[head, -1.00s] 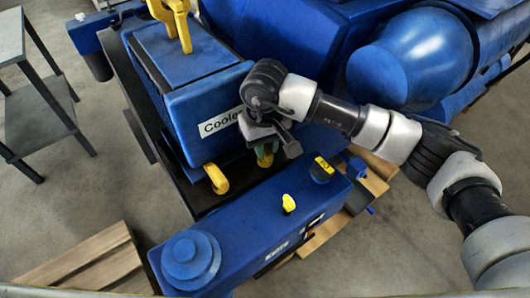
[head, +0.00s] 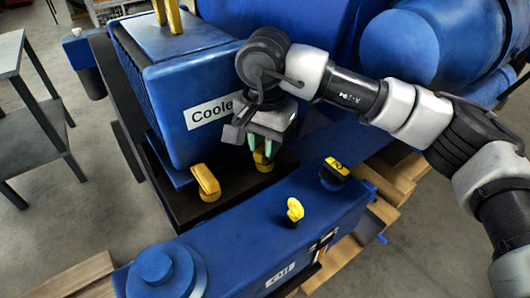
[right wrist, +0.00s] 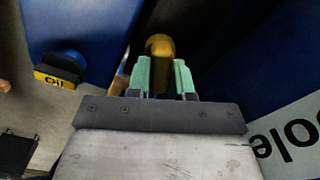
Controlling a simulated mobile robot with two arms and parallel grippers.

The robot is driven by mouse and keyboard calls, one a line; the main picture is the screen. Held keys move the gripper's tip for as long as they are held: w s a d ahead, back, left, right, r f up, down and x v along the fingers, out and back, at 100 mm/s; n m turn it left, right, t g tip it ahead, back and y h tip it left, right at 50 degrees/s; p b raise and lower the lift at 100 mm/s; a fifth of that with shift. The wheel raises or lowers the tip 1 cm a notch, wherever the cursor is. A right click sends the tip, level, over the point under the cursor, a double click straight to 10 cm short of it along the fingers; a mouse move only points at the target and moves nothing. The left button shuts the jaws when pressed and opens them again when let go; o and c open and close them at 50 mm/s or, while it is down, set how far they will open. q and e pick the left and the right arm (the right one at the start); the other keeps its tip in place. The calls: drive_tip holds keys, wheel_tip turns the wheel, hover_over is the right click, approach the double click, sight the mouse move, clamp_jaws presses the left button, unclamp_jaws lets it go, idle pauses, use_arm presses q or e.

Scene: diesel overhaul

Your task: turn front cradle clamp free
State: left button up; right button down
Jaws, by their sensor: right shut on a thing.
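My right gripper (head: 260,145) points down beside the blue cooler block (head: 183,88) with the "Coole…" label. Its green fingers are shut on a yellow clamp (head: 264,162) at the block's lower edge. In the right wrist view, the rounded yellow clamp top (right wrist: 159,46) shows between and beyond the fingertips (right wrist: 161,75). The gripper hides part of this clamp in the head view. A second yellow clamp (head: 206,182) stands at the block's near lower corner, apart from the gripper. My left gripper is not in view.
A long blue housing (head: 250,235) lies close in front, with a yellow handle (head: 294,210) and a yellow-topped oil cap (head: 334,172). A large blue cylinder (head: 395,48) is at the right. Grey shelving (head: 30,120) stands at the left beside open floor.

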drive_tip(key=shift+m+b, duration=1.3)
drive_tip(key=shift+m, duration=1)
drive_tip(key=c, duration=1)
unclamp_jaws()
wheel_tip(320, 180, up, 11)
drive_tip(key=shift+f, duration=0.15)
